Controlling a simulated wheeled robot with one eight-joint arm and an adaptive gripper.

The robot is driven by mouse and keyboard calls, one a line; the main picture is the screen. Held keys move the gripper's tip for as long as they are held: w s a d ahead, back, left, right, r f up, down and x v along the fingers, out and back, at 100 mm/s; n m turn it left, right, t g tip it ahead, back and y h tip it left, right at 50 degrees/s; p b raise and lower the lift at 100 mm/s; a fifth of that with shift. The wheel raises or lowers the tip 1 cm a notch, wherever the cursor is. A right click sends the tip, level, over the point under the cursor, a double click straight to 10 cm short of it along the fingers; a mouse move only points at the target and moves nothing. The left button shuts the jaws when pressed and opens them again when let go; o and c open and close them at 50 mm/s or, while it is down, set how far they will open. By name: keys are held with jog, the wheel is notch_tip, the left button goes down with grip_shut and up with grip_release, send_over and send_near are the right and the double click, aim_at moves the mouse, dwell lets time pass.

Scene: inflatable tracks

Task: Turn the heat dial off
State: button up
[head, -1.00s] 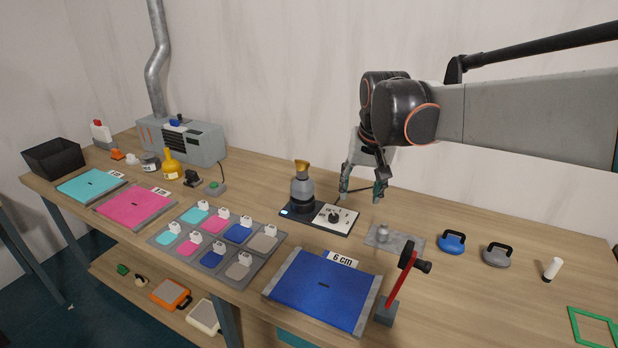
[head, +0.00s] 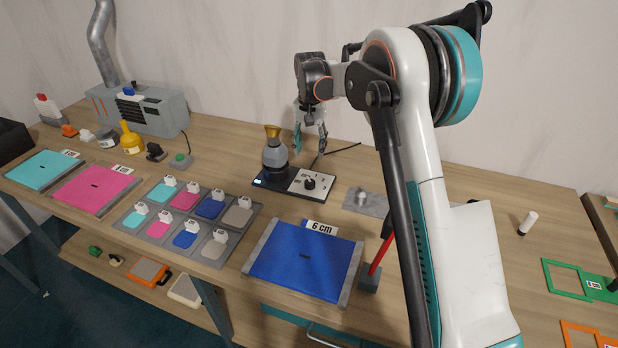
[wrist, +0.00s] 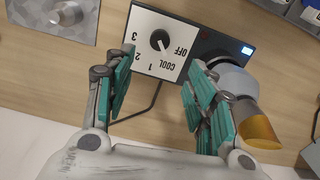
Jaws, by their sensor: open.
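The heat dial (wrist: 159,40) is a black knob on a white panel (wrist: 146,62) marked OFF, COOL, 1, 2 and 3. A pale mark on the knob appears to point toward the OFF/COOL side, but the exact setting is unclear. In the head view the dial (head: 310,183) sits on the right part of a black base, beside a grey heater with a brass-coloured nozzle (head: 273,133). My gripper (head: 310,148) is open and empty above and behind the panel. In the wrist view its teal-padded fingers (wrist: 154,92) are spread apart, with the knob beyond them.
A lit blue display (wrist: 246,49) is on the base's other end. A dark cable (head: 340,150) runs behind it. A grey metal plate (head: 366,201) lies to the right. A blue 6 cm mat (head: 290,265) and a tray of coloured samples (head: 240,237) lie in front.

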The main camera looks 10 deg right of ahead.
aim_at(310, 181)
notch_tip(310, 181, down, 14)
jog(key=b, duration=0.4)
jog(key=shift+r, duration=0.25)
jog(key=c, duration=1.1)
